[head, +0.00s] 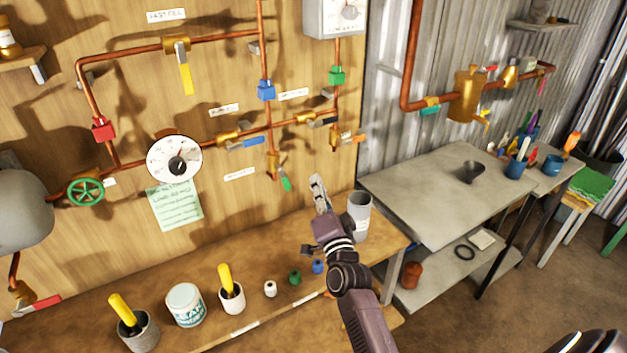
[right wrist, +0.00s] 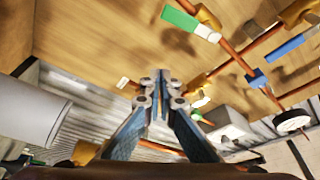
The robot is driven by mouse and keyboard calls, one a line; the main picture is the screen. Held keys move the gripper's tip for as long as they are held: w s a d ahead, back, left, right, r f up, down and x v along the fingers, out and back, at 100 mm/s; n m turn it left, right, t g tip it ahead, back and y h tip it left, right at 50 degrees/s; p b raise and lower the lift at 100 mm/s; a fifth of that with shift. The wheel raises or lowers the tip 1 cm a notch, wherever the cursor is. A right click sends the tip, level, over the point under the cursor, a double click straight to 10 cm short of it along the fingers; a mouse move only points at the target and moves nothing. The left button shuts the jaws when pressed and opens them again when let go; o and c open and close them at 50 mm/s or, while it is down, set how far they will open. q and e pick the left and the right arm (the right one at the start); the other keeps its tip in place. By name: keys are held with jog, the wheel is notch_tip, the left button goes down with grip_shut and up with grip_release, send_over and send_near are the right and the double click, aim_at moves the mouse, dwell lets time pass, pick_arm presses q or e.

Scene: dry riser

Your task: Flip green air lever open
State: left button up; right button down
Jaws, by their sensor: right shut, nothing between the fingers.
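The green lever (head: 286,183) hangs down, slightly tilted, from a brass valve (head: 272,160) at the low end of a copper pipe on the wooden wall. In the right wrist view, a green-handled lever (right wrist: 180,18) shows at the top, beyond and left-to-right near the middle, with its brass valve (right wrist: 208,17) beside it. My right gripper (head: 318,184) is shut and empty, pointing up, a little right of the green lever and apart from it. Its closed fingers (right wrist: 160,82) also show in the right wrist view.
A grey cup (head: 359,214) stands just right of my right gripper on the wooden bench (head: 255,262). A blue lever (head: 246,143) and a gauge (head: 174,159) are on the wall to the left. A grey table (head: 430,195) stands at right.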

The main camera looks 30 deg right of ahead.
pick_arm(q)
jog(key=shift+w+a+f+b, duration=0.1)
jog(key=shift+a+f+b, duration=0.1)
jog(key=shift+f+b, duration=0.25)
jog(key=shift+w+a+f+b, duration=0.1)
jog(key=shift+a+f+b, duration=0.1)
jog(key=shift+f, duration=0.3)
pick_arm(e)
jog(key=s+a, duration=0.3)
jog(key=s, duration=0.3)
jog(key=shift+f, duration=0.15)
